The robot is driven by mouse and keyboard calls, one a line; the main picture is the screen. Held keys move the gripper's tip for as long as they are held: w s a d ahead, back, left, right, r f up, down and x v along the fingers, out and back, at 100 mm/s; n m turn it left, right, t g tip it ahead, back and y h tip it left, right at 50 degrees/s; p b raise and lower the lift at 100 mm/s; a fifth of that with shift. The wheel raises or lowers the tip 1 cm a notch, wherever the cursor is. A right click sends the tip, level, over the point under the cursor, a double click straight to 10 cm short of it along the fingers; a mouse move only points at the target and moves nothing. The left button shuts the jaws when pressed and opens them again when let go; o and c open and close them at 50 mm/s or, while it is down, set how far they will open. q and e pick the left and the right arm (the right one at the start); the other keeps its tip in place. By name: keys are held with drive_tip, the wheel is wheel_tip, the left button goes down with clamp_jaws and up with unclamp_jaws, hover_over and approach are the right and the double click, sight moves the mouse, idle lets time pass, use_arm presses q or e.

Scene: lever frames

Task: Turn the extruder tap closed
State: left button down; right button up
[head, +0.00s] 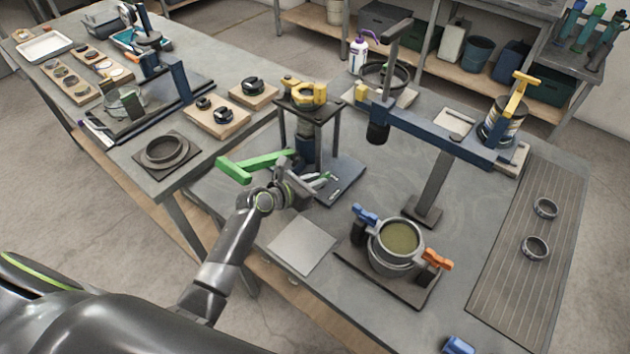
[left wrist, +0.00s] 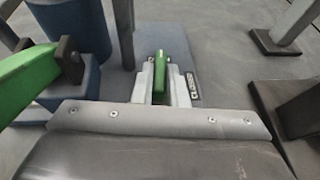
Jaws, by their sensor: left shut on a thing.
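The extruder (head: 308,148) is a dark blue barrel under a small stand with a yellow top, on a grey base plate (head: 347,178). A long green lever (head: 240,166) reaches out to its left. The lever also shows at the left of the left wrist view (left wrist: 25,75), by a dark block on the blue body. My left gripper (head: 322,180) is low beside the extruder. In the left wrist view its fingers (left wrist: 168,82) are shut on a small green handle (left wrist: 172,60). I cannot tell which green part is the tap. My right gripper is out of view.
A pot (head: 398,243) with blue and orange clamps stands at the front right, and a grey plate (head: 302,246) lies left of it. A blue beam (head: 440,135) on a post stands behind. Two rings lie on the ribbed mat (head: 510,280). A side table (head: 190,175) holds several wooden blocks.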

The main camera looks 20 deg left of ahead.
use_arm(q)
drive_tip(key=c, duration=1.4)
unclamp_jaws()
drive_tip(key=shift+c, duration=0.2)
drive_tip(key=shift+s, duration=0.15)
drive_tip(key=v, duration=1.7)
drive_tip(key=shift+r, duration=0.1)
